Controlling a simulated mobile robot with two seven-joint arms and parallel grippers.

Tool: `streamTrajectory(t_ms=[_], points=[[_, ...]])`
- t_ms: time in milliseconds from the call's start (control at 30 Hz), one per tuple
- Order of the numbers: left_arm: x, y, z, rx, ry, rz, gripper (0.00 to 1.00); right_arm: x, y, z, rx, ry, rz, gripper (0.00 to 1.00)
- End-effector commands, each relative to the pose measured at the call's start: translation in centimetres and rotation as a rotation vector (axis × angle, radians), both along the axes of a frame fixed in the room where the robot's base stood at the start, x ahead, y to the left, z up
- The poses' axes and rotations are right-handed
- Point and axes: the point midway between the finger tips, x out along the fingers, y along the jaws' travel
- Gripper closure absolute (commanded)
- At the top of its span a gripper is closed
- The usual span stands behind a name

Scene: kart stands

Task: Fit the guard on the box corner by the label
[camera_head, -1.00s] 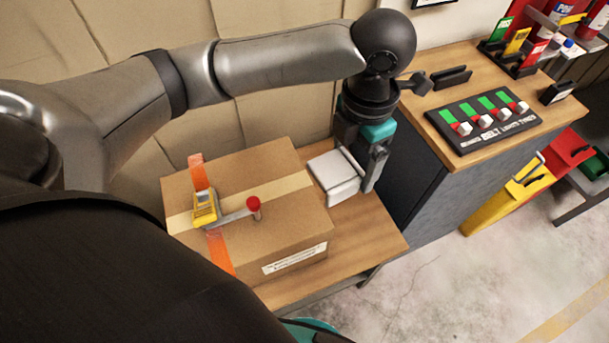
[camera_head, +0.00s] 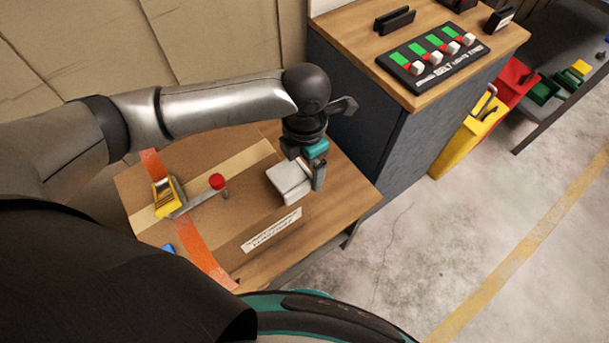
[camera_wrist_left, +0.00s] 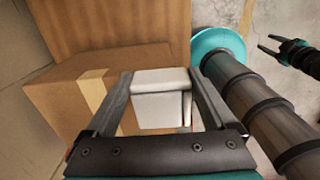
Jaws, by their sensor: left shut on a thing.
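The cardboard box (camera_head: 240,205) stands on a wooden bench (camera_head: 350,190). A white label (camera_head: 271,230) with print is on its front face, near the right corner. My left gripper (camera_head: 308,172) is shut on the white guard (camera_head: 290,185), at the box's right end, close to the corner by the label. The wrist view shows the guard (camera_wrist_left: 160,97) between the two fingers, beside the box (camera_wrist_left: 60,98). I cannot tell whether guard and box touch. My right gripper (camera_wrist_left: 268,45) shows small in the wrist view, fingers apart and empty.
A cabinet (camera_head: 370,120) with a switch panel (camera_head: 432,55) stands behind right. Yellow (camera_head: 465,135) and red bins stand right of it. The floor is clear.

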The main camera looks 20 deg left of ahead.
Motion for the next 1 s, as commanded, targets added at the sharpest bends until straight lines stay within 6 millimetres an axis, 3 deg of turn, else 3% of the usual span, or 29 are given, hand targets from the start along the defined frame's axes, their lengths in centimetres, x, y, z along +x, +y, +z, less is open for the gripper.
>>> streamTrajectory(t_ms=[300,700,733,800,1000], points=[[-0.1,0.0,-4.1,0.000,0.002,0.001,0.62,0.1,0.0,-1.0,0.000,-0.001,0.000,0.50],[0.0,0.0,-4.6,0.001,-0.001,0.001,0.62,0.1,0.1,-1.1,0.001,-0.001,0.000,0.50],[0.0,0.0,-4.6,0.001,-0.001,0.001,0.09,0.1,0.1,-1.1,0.001,-0.001,0.000,0.50],[0.0,0.0,-4.5,-0.001,-0.001,0.000,0.01,0.1,0.1,-1.0,0.002,-0.001,0.000,0.50],[0.0,0.0,-4.5,-0.001,-0.001,0.000,0.00,0.1,0.3,-1.0,0.003,-0.001,-0.001,0.50]])
